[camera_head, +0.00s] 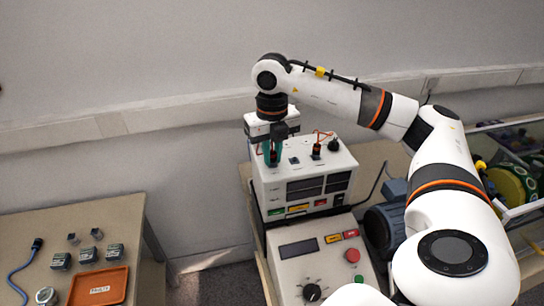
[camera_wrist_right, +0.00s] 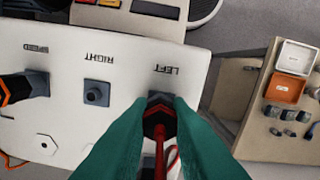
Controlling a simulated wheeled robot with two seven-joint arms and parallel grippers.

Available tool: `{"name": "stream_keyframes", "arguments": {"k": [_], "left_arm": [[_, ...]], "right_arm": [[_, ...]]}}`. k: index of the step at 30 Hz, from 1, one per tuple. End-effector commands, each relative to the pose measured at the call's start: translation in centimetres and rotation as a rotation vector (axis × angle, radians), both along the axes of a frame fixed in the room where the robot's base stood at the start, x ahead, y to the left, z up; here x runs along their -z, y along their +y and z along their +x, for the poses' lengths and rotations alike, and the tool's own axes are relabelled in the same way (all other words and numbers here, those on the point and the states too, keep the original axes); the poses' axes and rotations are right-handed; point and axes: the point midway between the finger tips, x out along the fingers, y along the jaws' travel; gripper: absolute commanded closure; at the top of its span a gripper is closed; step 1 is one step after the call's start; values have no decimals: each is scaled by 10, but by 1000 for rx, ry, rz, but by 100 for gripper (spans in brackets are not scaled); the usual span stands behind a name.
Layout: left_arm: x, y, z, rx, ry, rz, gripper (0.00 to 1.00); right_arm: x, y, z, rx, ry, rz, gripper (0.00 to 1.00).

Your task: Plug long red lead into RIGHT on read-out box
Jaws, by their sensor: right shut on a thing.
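The white read-out box (camera_head: 270,190) stands on the bench, with its labelled sockets on top. My right gripper (camera_head: 273,158) is over the leftmost socket in the head view. In the wrist view its teal fingers are shut on a black plug (camera_wrist_right: 157,123) with a red lead (camera_wrist_right: 160,150). The plug is at the socket labelled LEFT (camera_wrist_right: 161,97); I cannot tell whether it is seated. The RIGHT socket (camera_wrist_right: 97,93) beside it is empty, and also shows in the head view (camera_head: 294,160). My left gripper is not in view.
A plug with an orange lead (camera_head: 316,150) sits at SPEED. A control box (camera_head: 300,265) with a dial and a red button stands in front. A side table (camera_head: 120,215) at left holds an orange tray (camera_head: 98,287), small blocks and a blue cable (camera_head: 18,272).

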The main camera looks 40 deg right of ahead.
Motion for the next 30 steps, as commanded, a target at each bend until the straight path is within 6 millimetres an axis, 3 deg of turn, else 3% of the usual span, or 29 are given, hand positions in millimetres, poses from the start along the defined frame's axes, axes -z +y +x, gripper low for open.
{"name": "stream_keyframes", "arguments": {"k": [8,18,30], "left_arm": [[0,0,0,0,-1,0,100],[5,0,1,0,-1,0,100],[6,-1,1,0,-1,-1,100]], "right_arm": [[-1,0,0,-10,-2,-1,100],[0,0,0,-317,-2,-1,100],[0,0,0,-389,-1,0,100]]}}
